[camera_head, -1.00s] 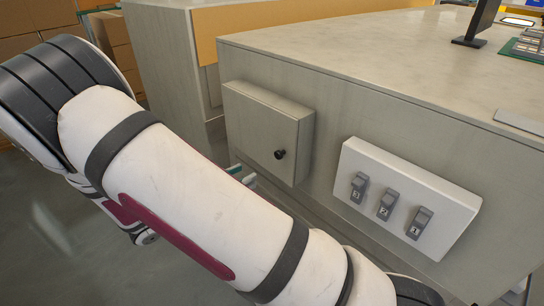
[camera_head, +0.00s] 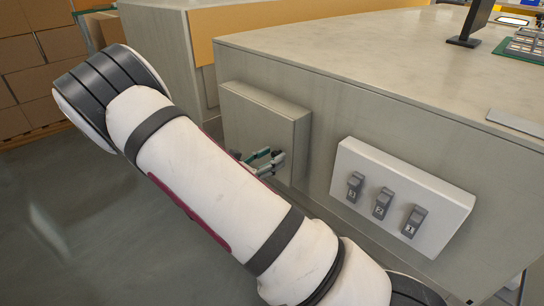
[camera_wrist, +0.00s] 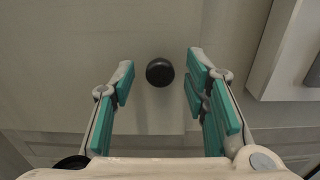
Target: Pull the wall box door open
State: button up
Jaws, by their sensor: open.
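The wall box (camera_head: 262,118) is a grey box on the side of the counter, and its door looks closed. Its round black knob (camera_wrist: 159,72) shows in the wrist view, just beyond my fingertips and centred between them. In the head view my gripper (camera_head: 264,160) is at the lower part of the door and largely hides the knob. In the wrist view my gripper (camera_wrist: 158,84) is open, with a teal-padded finger on each side and nothing held. I cannot tell whether the knob is between the pads in depth.
A white panel (camera_head: 445,205) with three numbered grey switches (camera_head: 380,203) is to the right of the box. The counter top (camera_head: 380,60) is above, with a monitor stand (camera_head: 466,41) on it. Cardboard boxes (camera_head: 40,65) stand at the far left. The floor at left is clear.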

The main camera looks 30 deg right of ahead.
jog(key=shift+d, duration=0.5)
grip_shut()
